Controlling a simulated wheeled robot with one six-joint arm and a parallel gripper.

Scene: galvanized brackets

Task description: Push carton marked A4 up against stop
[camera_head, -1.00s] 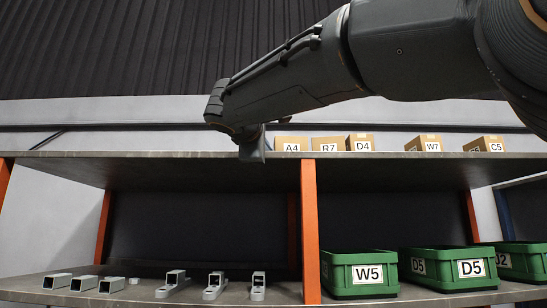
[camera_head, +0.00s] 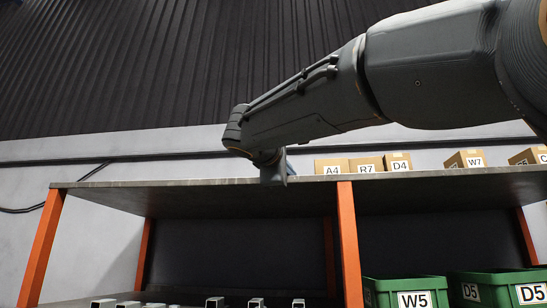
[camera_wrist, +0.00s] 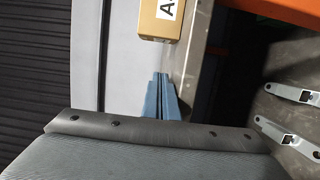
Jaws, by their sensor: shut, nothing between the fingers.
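The carton marked A4 (camera_head: 333,164) stands on the top shelf (camera_head: 110,184), at the left end of a row of small brown cartons. In the wrist view a brown carton (camera_wrist: 160,24) with a partly cut-off label starting with A shows at the top edge. My gripper (camera_head: 273,170) is just left of the A4 carton in the head view, with a visible gap. In the wrist view its blue fingers (camera_wrist: 161,98) are together, empty and apart from the carton. I cannot make out the stop in either view.
Cartons R7 (camera_head: 368,164) and D4 (camera_head: 398,162) stand close to the right of A4. Carton W7 (camera_head: 466,160) is further right. Green bins (camera_head: 405,292) and grey metal brackets (camera_head: 215,302) are on the shelf below. The top shelf left of my gripper is clear.

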